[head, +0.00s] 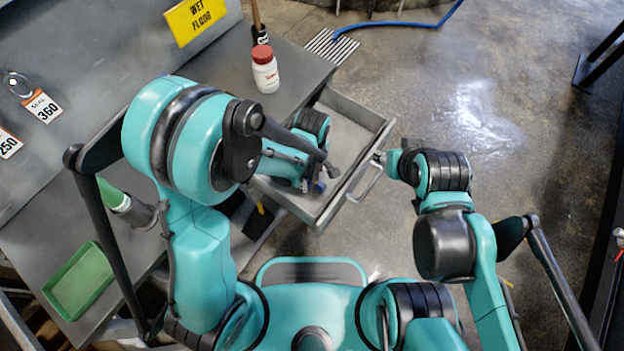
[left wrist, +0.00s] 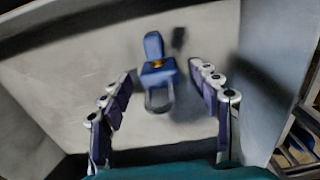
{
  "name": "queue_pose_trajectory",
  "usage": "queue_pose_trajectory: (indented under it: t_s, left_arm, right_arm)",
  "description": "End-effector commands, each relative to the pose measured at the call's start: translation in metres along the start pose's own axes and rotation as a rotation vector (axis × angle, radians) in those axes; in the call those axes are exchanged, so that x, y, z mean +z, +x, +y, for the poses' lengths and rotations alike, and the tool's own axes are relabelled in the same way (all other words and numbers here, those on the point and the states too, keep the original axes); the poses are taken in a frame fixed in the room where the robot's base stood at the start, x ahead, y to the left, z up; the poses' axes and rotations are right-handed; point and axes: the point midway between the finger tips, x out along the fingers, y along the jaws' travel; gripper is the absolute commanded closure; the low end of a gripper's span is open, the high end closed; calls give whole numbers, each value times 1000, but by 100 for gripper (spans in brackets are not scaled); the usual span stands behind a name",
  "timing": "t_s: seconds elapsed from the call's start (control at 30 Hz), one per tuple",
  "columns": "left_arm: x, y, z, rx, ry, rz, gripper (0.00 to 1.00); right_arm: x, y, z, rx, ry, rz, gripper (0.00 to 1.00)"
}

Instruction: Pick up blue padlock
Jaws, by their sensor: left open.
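The blue padlock (left wrist: 155,50) lies in an open grey drawer (head: 350,107), with its metal shackle toward me in the left wrist view. My left gripper (left wrist: 160,100) is open, with one finger on each side of the padlock and clear gaps to both. In the head view my left gripper (head: 328,174) reaches down into the drawer. A small blue patch shows beside it, but I cannot tell whether it is the padlock. My right gripper (head: 379,160) is at the drawer's handle (head: 367,184); whether it grips it is unclear.
The drawer's walls stand close around my left gripper. A white bottle with a red cap (head: 265,69) stands on the grey counter above the drawer. A green tray (head: 80,281) and a yellow wet-floor sign (head: 195,16) are at the left. Open floor lies to the right.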

Motion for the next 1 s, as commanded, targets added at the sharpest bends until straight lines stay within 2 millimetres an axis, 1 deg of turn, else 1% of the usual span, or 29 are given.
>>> queue_pose_trajectory:
  t_s: [0.03,0.07,0.1,0.17,0.2,0.23,0.47,0.57,0.67,0.9,1.0]
  left_arm:
    - [0,0,0,0,0,0,43]
    - [0,-1,0,0,0,0,51]
    - [0,-1,0,0,0,0,62]
    - [0,-1,0,0,0,0,78]
    - [0,-1,0,0,0,0,88]
    - [0,-1,0,0,0,0,96]
    - [0,-1,0,0,0,0,96]
    - [0,-4,0,0,0,0,96]
    - [0,-18,0,0,0,0,96]
    - [0,-70,0,0,0,0,96]
    - [0,-86,0,0,0,0,96]
  right_arm:
    - [0,0,0,0,0,0,60]
    - [0,0,0,0,0,0,60]
    - [0,0,0,0,0,0,60]
    - [0,0,0,0,0,0,60]
    - [0,0,0,0,0,0,60]
    - [0,0,0,0,0,0,60]
    - [0,0,0,0,0,0,60]
    - [-2,-2,0,0,0,0,60]
    - [-6,-8,0,0,0,0,60]
    - [-20,-28,0,0,0,0,60]
    - [-24,-33,0,0,0,0,60]
